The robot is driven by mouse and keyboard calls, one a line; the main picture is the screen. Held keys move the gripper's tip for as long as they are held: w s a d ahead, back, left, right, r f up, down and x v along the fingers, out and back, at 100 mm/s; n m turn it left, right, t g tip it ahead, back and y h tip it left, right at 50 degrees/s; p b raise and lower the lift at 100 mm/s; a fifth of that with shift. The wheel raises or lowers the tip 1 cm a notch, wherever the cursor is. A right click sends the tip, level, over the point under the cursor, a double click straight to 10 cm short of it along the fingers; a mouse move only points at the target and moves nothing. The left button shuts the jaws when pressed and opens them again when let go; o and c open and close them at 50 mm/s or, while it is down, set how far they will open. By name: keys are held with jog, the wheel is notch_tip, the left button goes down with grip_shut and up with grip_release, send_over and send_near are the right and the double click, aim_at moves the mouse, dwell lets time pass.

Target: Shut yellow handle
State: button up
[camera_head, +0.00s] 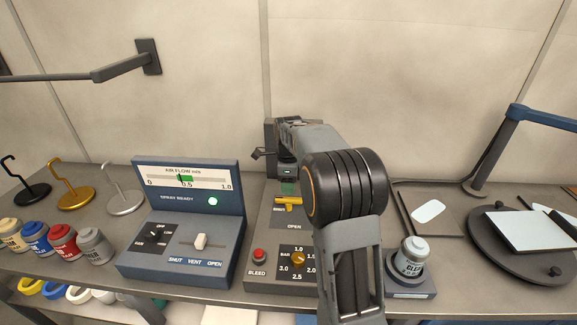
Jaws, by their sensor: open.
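The yellow handle (289,202) is a small lever on the grey panel (256,226) in the middle of the bench. It lies roughly crosswise, above a label reading OPEN; a smaller label by its left end is too small to read. My gripper (272,150) is open, beyond and above the handle near the back wall, and apart from it in the picture. My arm's black joint and grey link cover the right side of the panel. The fingertips are small and partly hidden by my wrist.
Below the handle are a red BLEED button (259,255) and a yellow dial knob (298,258). An AIR FLOW console (184,225) stands left. A clear-labelled jar (411,259) and a round turntable (530,245) are right. Paint jars (65,241) and hooks (75,190) are far left.

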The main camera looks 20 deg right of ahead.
aim_at(289, 198)
notch_tip(289, 198, up, 8)
dwell(0.4)
dwell(0.4)
